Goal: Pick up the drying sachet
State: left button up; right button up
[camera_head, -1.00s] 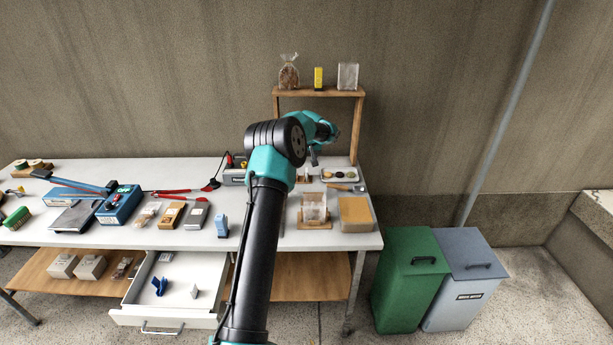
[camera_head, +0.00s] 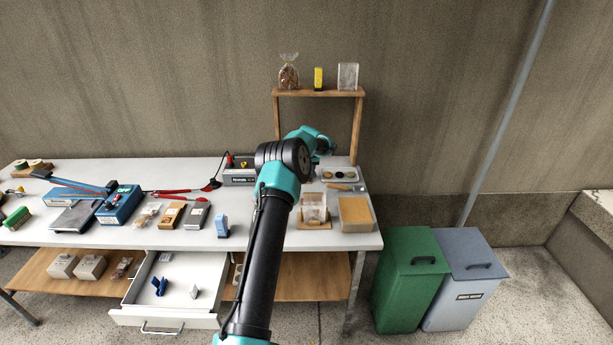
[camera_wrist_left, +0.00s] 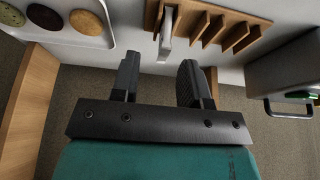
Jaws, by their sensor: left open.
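My left gripper (camera_wrist_left: 160,68) is open in the left wrist view, with nothing between its fingers. A pale, narrow upright piece (camera_wrist_left: 167,36) stands at the left end of a slotted wooden rack (camera_wrist_left: 212,28), just beyond the gap between the fingertips; it may be the drying sachet, but I cannot tell for sure. In the head view my left arm hides the rack, and its gripper cannot be made out near the shelf post. A small white item (camera_head: 194,291) lies in the open drawer, too small to identify. My right gripper is not in view.
Round cookies (camera_wrist_left: 86,22) lie left of the gripper. A wooden post (camera_wrist_left: 30,100) stands close on the left. A grey box with a handle (camera_wrist_left: 285,75) stands on the right. The shelf (camera_head: 318,93) rises behind the table. The drawer (camera_head: 170,318) stands open below.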

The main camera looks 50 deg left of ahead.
pick_arm(q)
jog(key=shift+x, duration=1.9)
jog(key=shift+s+a, duration=0.1)
jog(key=shift+s, duration=0.05)
grip_shut()
